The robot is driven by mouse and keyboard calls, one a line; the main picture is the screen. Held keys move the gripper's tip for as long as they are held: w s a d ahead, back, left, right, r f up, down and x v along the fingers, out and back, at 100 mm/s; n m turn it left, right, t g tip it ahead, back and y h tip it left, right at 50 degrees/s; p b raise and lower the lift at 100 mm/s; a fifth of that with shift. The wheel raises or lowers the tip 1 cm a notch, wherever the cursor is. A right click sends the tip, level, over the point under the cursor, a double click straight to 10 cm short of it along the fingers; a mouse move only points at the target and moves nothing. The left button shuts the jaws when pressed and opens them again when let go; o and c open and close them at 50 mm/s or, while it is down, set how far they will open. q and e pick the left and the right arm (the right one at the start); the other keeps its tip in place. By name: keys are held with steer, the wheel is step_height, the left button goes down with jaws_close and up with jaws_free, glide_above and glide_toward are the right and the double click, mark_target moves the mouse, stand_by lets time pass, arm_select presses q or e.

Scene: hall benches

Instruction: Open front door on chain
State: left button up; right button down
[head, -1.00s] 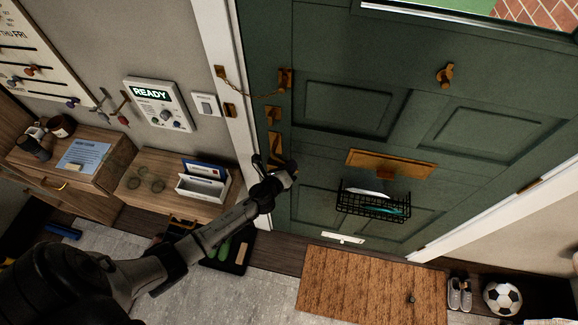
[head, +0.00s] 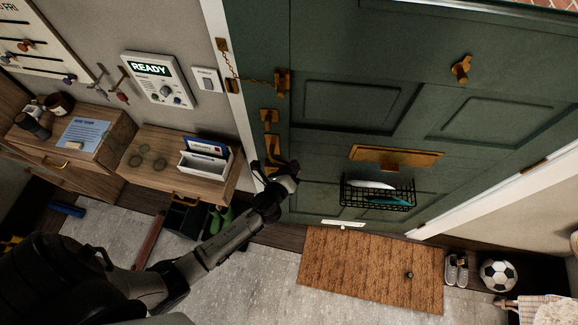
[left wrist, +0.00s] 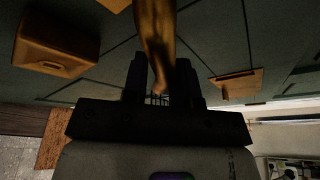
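The green front door (head: 340,40) fills the right half of the head view and looks shut in its white frame. A brass chain (head: 245,86) runs from a plate on the frame to a brass holder (head: 282,84) on the door. The brass door handle (head: 273,148) is below, partly hidden by my left gripper (head: 287,172). In the left wrist view, the handle (left wrist: 157,35) comes down between the two dark fingers. They stand apart on either side, with narrow gaps visible. Contact is hard to judge in the dark picture. My right gripper is out of view.
A wire basket (head: 378,194) hangs below the brass mail slot (head: 397,157). A doormat (head: 370,268) lies before the door. Shoes (head: 456,270) and a football (head: 499,276) are at right. A wooden cabinet (head: 150,160) stands left, under a wall panel reading READY (head: 158,78).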

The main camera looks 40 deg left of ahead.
arm_select(q)
steer(key=o, duration=0.3)
steer(key=shift+f, duration=0.1)
steer(key=v, duration=1.4)
steer(key=shift+b, duration=0.4)
steer(key=shift+w, duration=0.1)
